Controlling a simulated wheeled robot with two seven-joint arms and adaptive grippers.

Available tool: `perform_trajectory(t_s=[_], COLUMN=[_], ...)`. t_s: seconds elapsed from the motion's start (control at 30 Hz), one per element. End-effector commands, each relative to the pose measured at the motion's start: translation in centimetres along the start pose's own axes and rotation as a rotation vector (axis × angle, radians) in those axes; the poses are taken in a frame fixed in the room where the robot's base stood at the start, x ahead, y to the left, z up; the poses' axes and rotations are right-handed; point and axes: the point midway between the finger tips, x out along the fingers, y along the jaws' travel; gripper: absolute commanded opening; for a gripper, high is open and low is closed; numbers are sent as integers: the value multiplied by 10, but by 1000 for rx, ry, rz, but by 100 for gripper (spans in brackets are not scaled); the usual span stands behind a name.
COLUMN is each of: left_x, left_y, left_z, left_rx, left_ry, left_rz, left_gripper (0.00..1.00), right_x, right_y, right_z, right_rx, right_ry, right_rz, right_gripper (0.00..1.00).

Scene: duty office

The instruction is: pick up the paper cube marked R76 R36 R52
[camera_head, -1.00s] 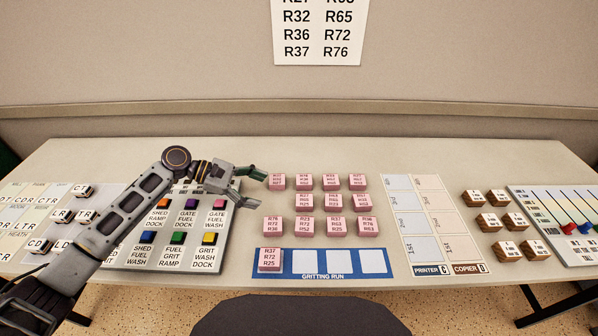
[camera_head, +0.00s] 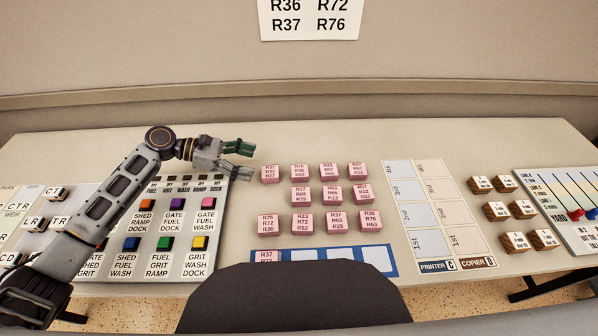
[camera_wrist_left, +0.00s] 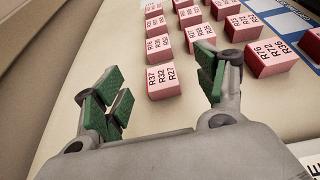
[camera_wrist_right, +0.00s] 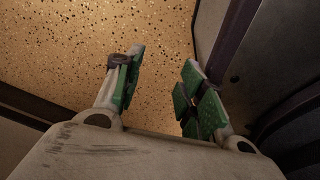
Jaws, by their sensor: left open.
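The pink paper cube that seems to read R76 R36 R52 (camera_head: 299,171) is second from the left in the back row of pink cubes; its small print is hard to read. In the left wrist view it stands just beyond the R37 R32 R27 cube (camera_wrist_left: 163,82), seemingly as this cube (camera_wrist_left: 158,48). My left gripper (camera_head: 246,160) is open and empty, left of the back row and slightly toward the wall. The R37 R32 R27 cube shows between its fingers, beyond the tips. My right gripper (camera_wrist_right: 162,78) is open and empty over the speckled floor.
Several other pink cubes (camera_head: 330,195) stand in rows close by. The blue GRITTING RUN strip (camera_head: 391,262) has one cube on its left end. A button panel (camera_head: 217,190) lies under my left arm. Table behind the cubes is bare.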

Motion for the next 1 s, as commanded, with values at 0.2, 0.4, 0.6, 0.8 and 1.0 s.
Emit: perform_trajectory(t_s=[0.2,0.4,0.6,0.8,1.0], left_x=[3,20,46,72,85], left_y=[0,0,0,0,1], left_z=[0,0,0,0,0], left_rx=[1,1,2,1,1], left_ry=[0,-1,-2,-1,0], left_rz=[0,-2,-2,-2,0], left_gripper=[71,71,71,71,71], right_x=[0,0,1,1,0], right_y=[0,-1,-1,-2,-3], right_z=[0,-2,-4,-9,-12], right_rx=[0,0,0,1,2], right_ry=[0,2,3,10,11], right_rz=[0,0,-1,-2,-3], right_gripper=[40,40,40,40,40])
